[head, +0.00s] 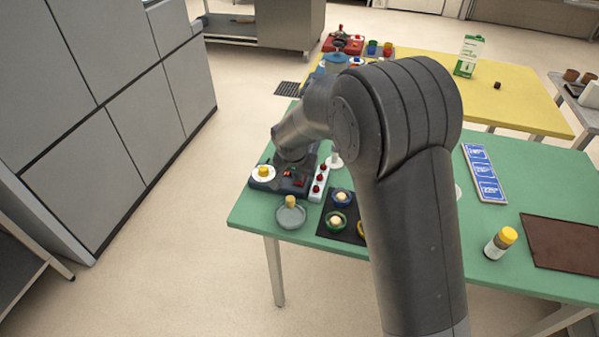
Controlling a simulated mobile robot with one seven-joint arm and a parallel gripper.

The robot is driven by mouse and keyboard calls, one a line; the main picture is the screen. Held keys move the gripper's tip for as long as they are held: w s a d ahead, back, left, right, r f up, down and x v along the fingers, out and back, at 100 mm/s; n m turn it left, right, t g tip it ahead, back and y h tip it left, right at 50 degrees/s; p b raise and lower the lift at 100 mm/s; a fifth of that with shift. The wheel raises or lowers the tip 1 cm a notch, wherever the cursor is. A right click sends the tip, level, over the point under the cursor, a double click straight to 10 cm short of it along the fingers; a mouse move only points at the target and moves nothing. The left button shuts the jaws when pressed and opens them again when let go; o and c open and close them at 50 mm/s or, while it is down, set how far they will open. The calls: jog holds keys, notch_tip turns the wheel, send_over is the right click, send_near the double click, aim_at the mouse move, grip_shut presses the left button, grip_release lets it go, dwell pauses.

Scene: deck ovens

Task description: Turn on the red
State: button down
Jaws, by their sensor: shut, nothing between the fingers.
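A white strip with several red buttons (319,184) lies just right of the box. My arm reaches over the table, and my gripper (293,169) is shut and empty, low over or at the dark box. The gripper is small and dark against the box, so I cannot tell whether it touches a red part. It hides part of the box.
A grey dish (290,215) with a yellow-topped piece stands in front of the box. A dark tray (325,226) with coloured rings is beside it. A yellow-capped jar (500,242) and a brown mat (563,243) are at the right. A yellow table (520,92) is behind.

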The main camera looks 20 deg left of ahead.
jog(key=shift+s+f, duration=0.1)
jog(key=v, duration=1.4)
jog(key=shift+s, duration=0.35)
jog(key=shift+w+d+t, duration=0.2)
jog(key=shift+w+t, duration=0.1)
jog(key=shift+w, duration=0.5)
jog(key=x, duration=1.3)
jog(key=shift+w+f, duration=0.15)
jog(key=shift+f, duration=0.25)
jog(key=shift+w, duration=0.1)
